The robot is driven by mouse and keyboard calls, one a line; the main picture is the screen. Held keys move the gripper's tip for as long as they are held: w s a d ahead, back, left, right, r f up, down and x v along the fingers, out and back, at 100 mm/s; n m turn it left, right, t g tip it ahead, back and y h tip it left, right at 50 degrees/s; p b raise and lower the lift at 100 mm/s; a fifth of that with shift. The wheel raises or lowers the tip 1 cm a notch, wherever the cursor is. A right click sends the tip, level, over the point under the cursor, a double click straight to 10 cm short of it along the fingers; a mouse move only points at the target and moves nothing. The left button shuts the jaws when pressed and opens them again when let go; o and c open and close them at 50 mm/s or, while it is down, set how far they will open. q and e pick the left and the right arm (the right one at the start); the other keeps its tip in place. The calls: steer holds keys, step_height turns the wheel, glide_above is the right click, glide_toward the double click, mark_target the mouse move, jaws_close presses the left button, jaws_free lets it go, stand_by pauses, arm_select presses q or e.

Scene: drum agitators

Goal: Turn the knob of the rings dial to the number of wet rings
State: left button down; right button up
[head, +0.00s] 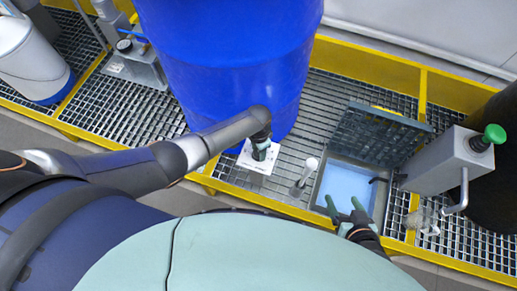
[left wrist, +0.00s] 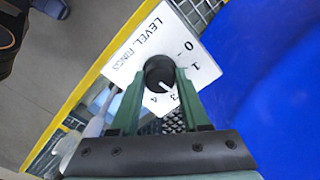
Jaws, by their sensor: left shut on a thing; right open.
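The rings dial is a white plate (head: 257,162) in front of the blue drum. In the left wrist view the plate (left wrist: 128,58) reads "LEVEL RINGS", with 0, 1, 3 and 4 readable around a black knob (left wrist: 158,70). A finger hides the place between 1 and 3. The knob's white mark points toward 3. My left gripper (head: 261,151) is shut on the knob, one green finger on each side. My right gripper (head: 346,210) is open and empty over the near edge of a basin. I make out no wet rings.
The blue drum (head: 235,60) stands behind the dial. An open-lidded basin (head: 348,185) with light blue inside is to the right. A pale upright rod (head: 306,172) stands between them. A grey box (head: 447,160) with a green knob is farther right. Yellow rails edge the grating.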

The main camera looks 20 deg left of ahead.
arm_select(q)
steer(key=shift+m, duration=2.3)
arm_select(e)
steer(key=shift+r, duration=0.1)
arm_select(q)
steer(key=shift+c, duration=1.9)
jaws_free()
steer(key=shift+r, duration=0.1)
steer(key=shift+r+p, duration=0.25)
steer(key=shift+p, duration=0.05)
step_height(320, 180, up, 12)
steer(key=p, duration=0.5)
arm_select(e)
steer(key=shift+h, duration=0.3)
steer(key=r, duration=0.1)
steer(key=d+r, duration=0.1)
steer(key=s+d+r, duration=0.1)
steer(key=shift+r, duration=0.35)
